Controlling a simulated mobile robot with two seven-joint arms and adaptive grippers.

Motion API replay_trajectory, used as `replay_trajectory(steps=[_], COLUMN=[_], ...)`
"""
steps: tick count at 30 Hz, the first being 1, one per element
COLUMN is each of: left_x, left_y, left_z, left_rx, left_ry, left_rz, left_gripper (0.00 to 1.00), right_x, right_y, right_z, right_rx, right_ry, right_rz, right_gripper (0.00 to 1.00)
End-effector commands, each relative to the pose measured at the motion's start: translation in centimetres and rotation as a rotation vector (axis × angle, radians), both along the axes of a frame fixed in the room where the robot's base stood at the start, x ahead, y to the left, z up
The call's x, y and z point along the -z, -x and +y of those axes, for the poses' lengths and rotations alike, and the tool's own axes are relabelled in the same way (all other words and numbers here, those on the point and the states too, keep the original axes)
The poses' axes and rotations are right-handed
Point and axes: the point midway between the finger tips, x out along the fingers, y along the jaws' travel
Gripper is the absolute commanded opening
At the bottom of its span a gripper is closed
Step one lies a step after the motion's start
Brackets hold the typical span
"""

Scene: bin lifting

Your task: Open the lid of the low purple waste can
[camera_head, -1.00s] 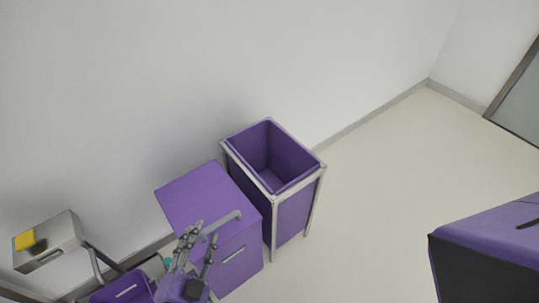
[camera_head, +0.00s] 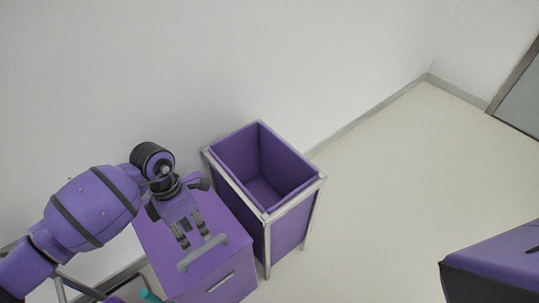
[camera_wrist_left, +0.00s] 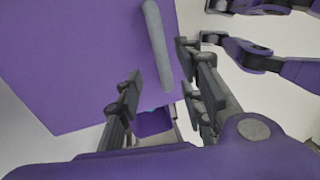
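The low purple waste can (camera_head: 222,285) stands against the wall with its flat purple lid (camera_head: 225,220) shut. A grey bar handle (camera_head: 203,253) lies along the lid's front edge. My left gripper (camera_head: 191,236) is above the lid, fingers pointing to the handle. In the left wrist view my left gripper (camera_wrist_left: 157,85) is open, and the bar handle (camera_wrist_left: 156,45) shows between its spread fingers; I cannot tell whether they touch it. My right gripper (camera_wrist_left: 217,22) shows at the upper right of that view with fingers apart and empty. It is not in the head view.
A taller open purple bin (camera_head: 290,222) in a pale frame stands right beside the can. Another purple bin (camera_wrist_left: 152,123) and a teal item (camera_head: 150,296) are at the can's lower left. The floor (camera_head: 390,190) to the right is clear.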

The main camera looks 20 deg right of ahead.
Motion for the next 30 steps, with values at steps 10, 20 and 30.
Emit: replay_trajectory(steps=[10,20,30], left_x=[5.4,7.0,7.0], left_y=[1.2,1.5,1.5], left_z=[-0.4,-0.6,-0.6], left_rx=[0.0,0.0,-0.001], left_ry=[0.002,0.004,0.005], left_rz=[0.004,0.002,0.003], left_gripper=[0.36,0.36,0.09], right_x=[0.1,0.2,0.2], right_y=[-0.3,-0.2,-0.1], right_z=[-0.1,-0.1,-0.1], right_rx=[-0.004,-0.005,-0.005], right_ry=[0.001,0.002,0.002], right_rz=[-0.003,0.0,0.001], right_gripper=[0.4,0.4,0.4])
